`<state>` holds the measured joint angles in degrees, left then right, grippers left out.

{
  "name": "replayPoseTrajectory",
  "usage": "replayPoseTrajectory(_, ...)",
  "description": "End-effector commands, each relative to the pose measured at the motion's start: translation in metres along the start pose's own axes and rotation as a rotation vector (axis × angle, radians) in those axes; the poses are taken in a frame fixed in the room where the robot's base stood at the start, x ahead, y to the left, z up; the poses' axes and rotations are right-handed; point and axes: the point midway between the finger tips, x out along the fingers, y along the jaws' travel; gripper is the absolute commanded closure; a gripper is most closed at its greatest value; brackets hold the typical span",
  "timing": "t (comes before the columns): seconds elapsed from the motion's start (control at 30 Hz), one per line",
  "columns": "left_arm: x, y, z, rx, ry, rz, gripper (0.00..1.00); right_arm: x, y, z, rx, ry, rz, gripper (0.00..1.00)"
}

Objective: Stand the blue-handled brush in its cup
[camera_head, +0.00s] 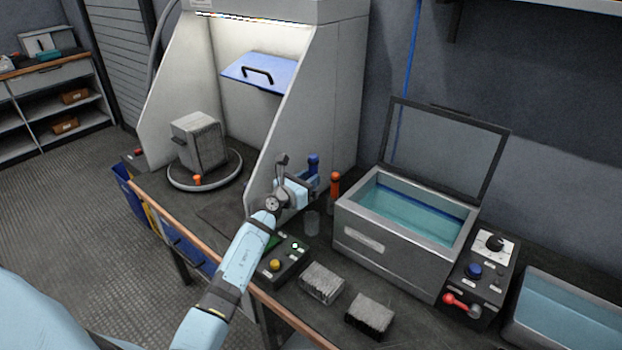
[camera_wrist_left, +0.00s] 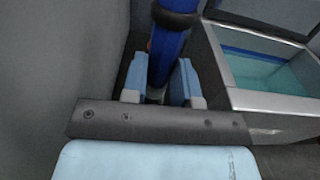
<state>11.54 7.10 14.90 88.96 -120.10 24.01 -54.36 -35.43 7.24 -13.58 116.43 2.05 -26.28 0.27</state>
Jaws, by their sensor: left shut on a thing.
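The blue-handled brush (camera_head: 313,163) is upright in my left gripper (camera_head: 309,186), above the bench near the hood's right wall. In the left wrist view the blue handle (camera_wrist_left: 168,48) runs up between the two light blue fingers of my left gripper (camera_wrist_left: 160,88), which is shut on it. A clear empty-looking cup (camera_head: 312,223) stands on the bench just below the gripper. The brush's lower end is hidden by the gripper, so I cannot tell its exact height over the cup. My right gripper is not in view.
An orange-handled brush (camera_head: 335,186) stands just right of the gripper. An open-lidded bath (camera_head: 385,258) with teal liquid stands further right. A control box (camera_head: 279,262) and two grey ribbed blocks (camera_head: 321,283) lie in front. The hood wall (camera_head: 300,110) rises close on the left.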

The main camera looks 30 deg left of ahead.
Motion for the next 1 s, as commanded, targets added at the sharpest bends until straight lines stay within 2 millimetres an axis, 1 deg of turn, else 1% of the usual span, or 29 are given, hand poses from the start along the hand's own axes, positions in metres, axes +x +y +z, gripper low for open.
replayPoseTrajectory(0.03,0.001,0.000,-0.009,-0.001,-0.001,0.000,1.00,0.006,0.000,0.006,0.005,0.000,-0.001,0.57)
replayPoseTrajectory(0.13,0.001,-0.001,-0.017,-0.001,-0.001,0.000,1.00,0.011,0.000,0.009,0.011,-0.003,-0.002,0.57)
replayPoseTrajectory(0.33,0.001,0.000,-0.033,-0.001,-0.002,0.000,1.00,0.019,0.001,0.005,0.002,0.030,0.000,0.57)
replayPoseTrajectory(0.5,0.002,0.000,-0.047,-0.001,-0.001,-0.001,1.00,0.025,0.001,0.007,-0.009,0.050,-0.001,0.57)
replayPoseTrajectory(0.63,0.002,0.000,-0.055,0.000,0.000,-0.001,1.00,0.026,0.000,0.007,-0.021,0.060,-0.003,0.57)
replayPoseTrajectory(1.0,0.003,-0.001,-0.085,-0.001,0.000,-0.001,1.00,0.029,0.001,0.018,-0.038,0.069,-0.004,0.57)
